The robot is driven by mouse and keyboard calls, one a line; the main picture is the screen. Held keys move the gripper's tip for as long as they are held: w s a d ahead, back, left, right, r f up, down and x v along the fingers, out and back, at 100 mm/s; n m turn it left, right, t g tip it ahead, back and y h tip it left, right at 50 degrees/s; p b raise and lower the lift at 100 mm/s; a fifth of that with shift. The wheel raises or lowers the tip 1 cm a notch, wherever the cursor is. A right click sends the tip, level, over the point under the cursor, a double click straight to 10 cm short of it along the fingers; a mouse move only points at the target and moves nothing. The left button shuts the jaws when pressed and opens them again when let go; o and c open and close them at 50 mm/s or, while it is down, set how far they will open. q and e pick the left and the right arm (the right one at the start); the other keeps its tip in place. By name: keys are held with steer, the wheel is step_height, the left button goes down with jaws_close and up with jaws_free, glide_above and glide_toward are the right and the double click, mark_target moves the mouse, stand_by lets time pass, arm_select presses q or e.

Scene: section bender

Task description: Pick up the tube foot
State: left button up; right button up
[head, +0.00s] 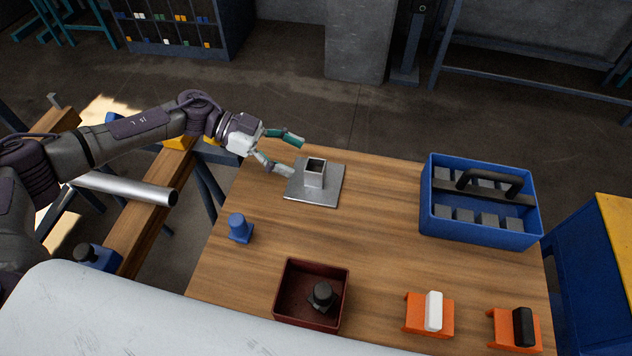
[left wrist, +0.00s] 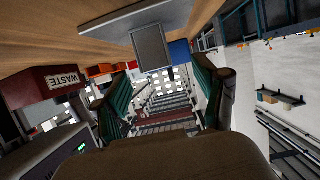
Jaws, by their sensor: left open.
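The tube foot (head: 313,176) is a grey square plate with a short upright square socket, open at the top. It stands on the far left part of the wooden table (head: 385,215). My left gripper (head: 297,157) is open and empty at the table's far left edge, just left of the socket. Its fingers point toward the socket, one on the far side and one low near the plate. In the left wrist view the socket (left wrist: 150,48) shows upside down ahead of the open fingers, slightly above the gap between them. My right gripper is not in view.
A blue tote (head: 480,232) with grey blocks stands at the right. A dark red bin (head: 281,292) holding a black object is at the front; a red box marked WASTE shows in the left wrist view (left wrist: 30,88). A blue piece (head: 240,228) stands at left; two orange holders are front right.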

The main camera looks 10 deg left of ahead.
mark_target(315, 170)
arm_select(q)
steer(key=x, duration=0.6)
steer(key=shift+s+d+f, duration=0.15)
steer(key=shift+s+f, duration=0.1)
steer(key=shift+c, duration=0.2)
jaws_close()
